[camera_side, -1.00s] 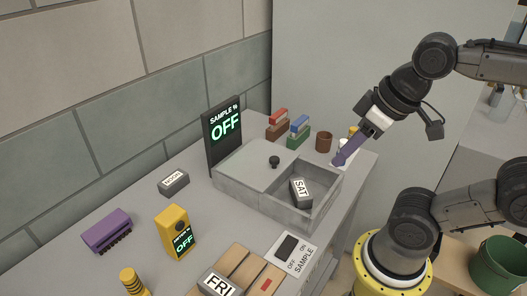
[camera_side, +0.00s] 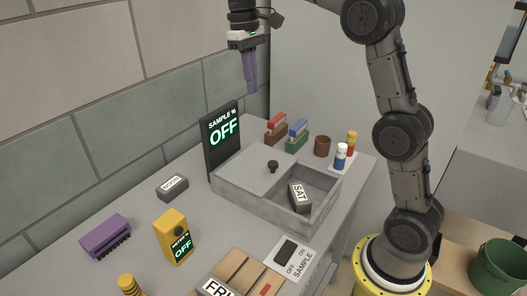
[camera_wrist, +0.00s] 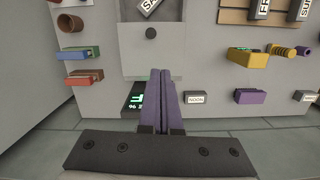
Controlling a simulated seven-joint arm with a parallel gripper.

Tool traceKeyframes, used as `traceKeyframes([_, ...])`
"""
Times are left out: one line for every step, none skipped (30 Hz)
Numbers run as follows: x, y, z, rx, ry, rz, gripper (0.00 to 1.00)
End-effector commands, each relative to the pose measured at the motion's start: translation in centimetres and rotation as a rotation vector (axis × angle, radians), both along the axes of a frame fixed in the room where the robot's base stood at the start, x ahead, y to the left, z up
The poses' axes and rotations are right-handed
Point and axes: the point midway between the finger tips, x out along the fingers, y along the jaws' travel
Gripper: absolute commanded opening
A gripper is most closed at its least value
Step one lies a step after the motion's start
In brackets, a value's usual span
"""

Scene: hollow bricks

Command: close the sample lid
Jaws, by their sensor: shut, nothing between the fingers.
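The sample box is a grey concrete-like tray (camera_side: 315,216) in the middle of the bench. Its flat grey lid (camera_side: 240,170) with a dark round knob (camera_side: 273,166) covers the left part, and the right compartment is open. A block marked SAT (camera_side: 299,198) lies in the open compartment, and it shows at the top of the wrist view (camera_wrist: 149,6). The knob also shows in the wrist view (camera_wrist: 151,33). My gripper (camera_side: 252,90) is shut and empty, its purple fingers pointing down, high above the back of the bench near the display. The fingers are together in the wrist view.
A dark display reading SAMPLE % OFF (camera_side: 222,135) stands behind the box. A SAMPLE switch (camera_side: 290,256), yellow meter (camera_side: 174,236) and NOON block (camera_side: 173,187) are in front and left.

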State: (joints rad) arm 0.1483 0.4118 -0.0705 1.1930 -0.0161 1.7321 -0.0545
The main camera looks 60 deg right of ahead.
Motion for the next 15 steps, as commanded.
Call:
traceKeyframes([1.6,-0.8,-1.7,0.005,0.034,-0.012,0.0])
traceKeyframes([2.3,-1.2,-2.5,0.007,0.048,-0.017,0.0])
traceKeyframes([3.2,-1.6,-3.7,0.01,0.068,-0.024,0.0])
traceKeyframes([3.8,-1.9,-4.6,0.012,0.081,-0.029,0.0])
traceKeyframes([4.3,-2.3,-5.5,0.014,0.093,-0.033,0.0])
traceKeyframes([4.9,-2.7,-6.6,0.017,0.108,-0.039,0.0])
traceKeyframes([5.3,-2.9,-7.5,0.019,0.119,-0.042,0.0])
traceKeyframes([5.5,-3.1,-8.2,0.021,0.131,-0.047,0.0])
traceKeyframes([5.7,-3.4,-9.2,0.025,0.148,-0.05,0.0])
traceKeyframes([5.7,-3.5,-9.8,0.027,0.161,-0.053,0.0])
traceKeyframes([5.7,-3.6,-10.3,0.029,0.172,-0.055,0.0])
traceKeyframes([5.8,-3.7,-10.8,0.032,0.181,-0.057,0.0])
traceKeyframes([5.7,-3.8,-11.1,0.032,0.187,-0.059,0.0])
traceKeyframes([5.7,-3.9,-11.3,0.033,0.19,-0.06,0.0])
traceKeyframes([5.7,-3.9,-11.6,0.034,0.193,-0.061,0.0])
